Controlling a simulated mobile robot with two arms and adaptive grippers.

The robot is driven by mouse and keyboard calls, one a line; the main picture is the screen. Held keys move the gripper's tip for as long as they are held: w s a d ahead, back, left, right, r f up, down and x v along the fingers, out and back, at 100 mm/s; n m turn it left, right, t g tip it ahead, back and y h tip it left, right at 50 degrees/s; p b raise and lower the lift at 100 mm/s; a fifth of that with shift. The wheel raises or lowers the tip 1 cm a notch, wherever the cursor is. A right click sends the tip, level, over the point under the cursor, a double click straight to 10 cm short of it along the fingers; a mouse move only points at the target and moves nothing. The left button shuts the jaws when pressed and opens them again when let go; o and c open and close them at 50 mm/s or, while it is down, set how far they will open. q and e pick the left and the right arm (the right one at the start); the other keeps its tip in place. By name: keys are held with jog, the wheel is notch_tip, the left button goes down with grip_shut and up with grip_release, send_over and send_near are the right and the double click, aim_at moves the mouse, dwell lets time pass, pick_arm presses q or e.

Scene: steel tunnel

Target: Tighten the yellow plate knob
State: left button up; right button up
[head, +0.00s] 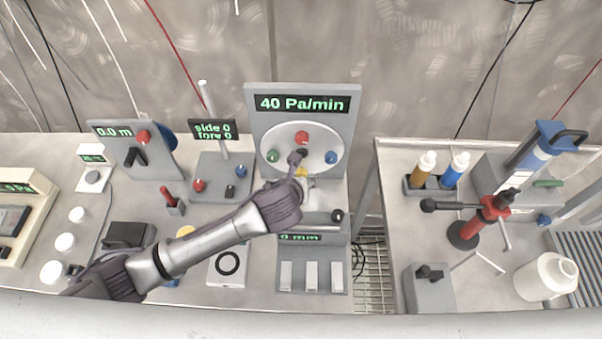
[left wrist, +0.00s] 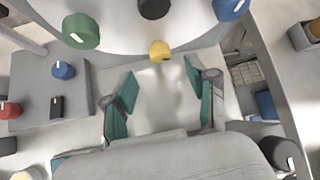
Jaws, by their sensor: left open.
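The yellow plate knob (left wrist: 160,50) sits at the lower edge of the pale round plate (left wrist: 120,38) in the left wrist view. A bit of the yellow knob (head: 301,172) shows in the head view, partly hidden by my gripper. My left gripper (left wrist: 160,80) is open and empty. Its two teal-padded fingers stand apart on either side below the knob, and the knob lies beyond the tips. In the head view my left gripper (head: 303,178) is in front of the lower plate. My right gripper is not in view.
Green (head: 273,156), red (head: 302,138) and blue (head: 331,157) knobs ring the plate, with a black knob at its middle. The display (head: 301,104) above reads 40 Pa/min. A black-knobbed lever (head: 337,215) stands at lower right. A red-and-black tool stand (head: 480,220) is on the right table.

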aim_at(302, 174)
pick_arm(q)
jog(key=x, duration=0.4)
jog(key=shift+w+f, duration=0.2)
jog(key=shift+w, duration=0.05)
jog(key=shift+x, duration=0.9)
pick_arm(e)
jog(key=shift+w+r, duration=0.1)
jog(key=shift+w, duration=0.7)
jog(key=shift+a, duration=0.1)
